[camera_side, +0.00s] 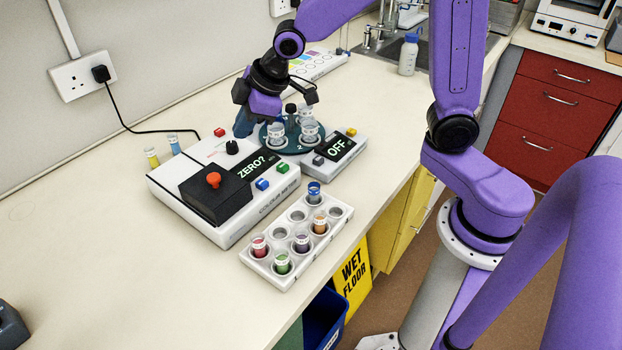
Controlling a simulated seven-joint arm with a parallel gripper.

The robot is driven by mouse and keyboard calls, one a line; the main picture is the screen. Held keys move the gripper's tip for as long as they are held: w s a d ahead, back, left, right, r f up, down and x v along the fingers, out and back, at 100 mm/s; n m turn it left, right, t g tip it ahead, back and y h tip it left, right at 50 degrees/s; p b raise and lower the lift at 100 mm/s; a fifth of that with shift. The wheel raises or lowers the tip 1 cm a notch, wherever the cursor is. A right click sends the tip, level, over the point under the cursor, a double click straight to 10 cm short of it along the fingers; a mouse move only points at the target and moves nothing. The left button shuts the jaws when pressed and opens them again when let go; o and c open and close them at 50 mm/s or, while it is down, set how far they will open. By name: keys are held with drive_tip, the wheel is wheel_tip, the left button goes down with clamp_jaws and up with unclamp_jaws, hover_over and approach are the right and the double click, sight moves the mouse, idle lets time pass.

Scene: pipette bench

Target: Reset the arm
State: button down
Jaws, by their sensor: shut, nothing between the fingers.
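My purple arm reaches in from the right, over the back of the bench. My gripper (243,127) points down behind the colour meter (215,180) and beside the round dark turntable (268,141). Its fingers are shut, with nothing seen between them. The fingertips are small and partly hidden, so I cannot tell whether they touch anything. The colour meter's display reads "ZERO?". The turntable unit (352,158) shows "OFF" and carries clear cups (309,132).
A white rack (334,226) in front holds several coloured vials; some holes are empty. Two vials, yellow (152,157) and blue (174,144), stand behind the meter. A black cable (125,120) runs from the wall socket. A bottle (408,55) stands near the sink.

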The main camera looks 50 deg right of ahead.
drive_tip(key=s+d+g+h, duration=0.1)
drive_tip(key=s+d, duration=0.3)
drive_tip(key=s, duration=1)
drive_tip(key=s+d+n+g+h, duration=0.1)
drive_tip(key=s+d+g, duration=0.2)
drive_tip(key=s, duration=1.2)
drive_tip(key=shift+d+f+g, duration=0.35)
drive_tip(key=shift+f+g, duration=0.05)
drive_tip(key=shift+g, duration=0.2)
